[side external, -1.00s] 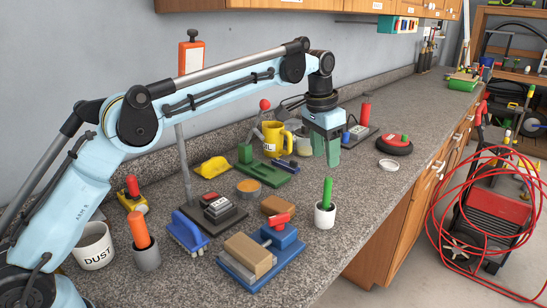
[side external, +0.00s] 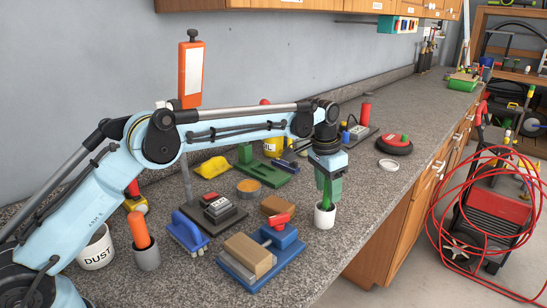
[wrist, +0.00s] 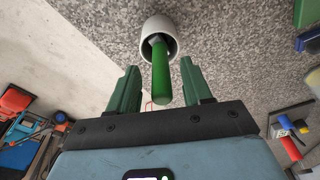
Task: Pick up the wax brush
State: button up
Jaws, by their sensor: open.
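A bright green handle (side external: 327,194) stands in a small white cup (side external: 324,218) on the counter; its lower end is hidden in the cup, so I cannot see whether it is the wax brush. My gripper (side external: 328,188) is directly above the cup, pointing down, its dark green fingers around the handle's upper part. In the wrist view, my gripper (wrist: 159,70) is open, with the green handle (wrist: 161,80) between its fingers and a gap on each side. The white cup (wrist: 157,27) is just beyond the fingertips.
A blue brush (side external: 187,233), a blue clamp block (side external: 280,237), a tan block (side external: 249,256) and an orange handle in a grey cup (side external: 147,257) lie to the left. A red-and-black round tool (side external: 394,144) is behind. The counter's front edge (side external: 375,230) is close on the right.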

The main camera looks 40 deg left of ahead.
aim_at(326, 207)
jog(key=shift+w+f, duration=0.15)
jog(key=shift+f, duration=1.35)
grip_shut()
jog(key=shift+r, duration=0.1)
jog(key=shift+r, duration=4.95)
